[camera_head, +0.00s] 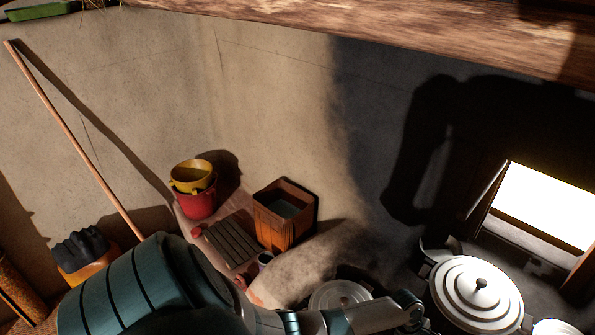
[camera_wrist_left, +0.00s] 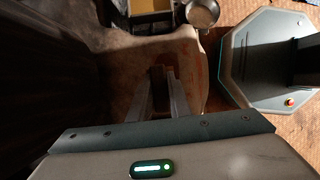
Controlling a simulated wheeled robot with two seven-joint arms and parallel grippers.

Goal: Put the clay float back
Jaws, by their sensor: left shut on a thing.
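My left gripper (camera_wrist_left: 163,84) shows in the left wrist view, its two fingers close together. They are shut on a small, dark reddish-brown thing (camera_wrist_left: 160,73), which looks like the clay float. Most of it is in shadow and between the fingers, so its full shape cannot be told. In the head view my left arm crosses the bottom from the left, and its far end is by the white lidded pot; what it holds is not clear there. My right gripper is in neither view.
A wooden box (camera_head: 284,227), a dark slatted board (camera_head: 233,243) and stacked red (camera_head: 196,204) and yellow (camera_head: 192,175) buckets stand on a ledge by the wall. A white lidded pot (camera_head: 476,302) is at right. A metal pan (camera_wrist_left: 202,13) shows in the wrist view.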

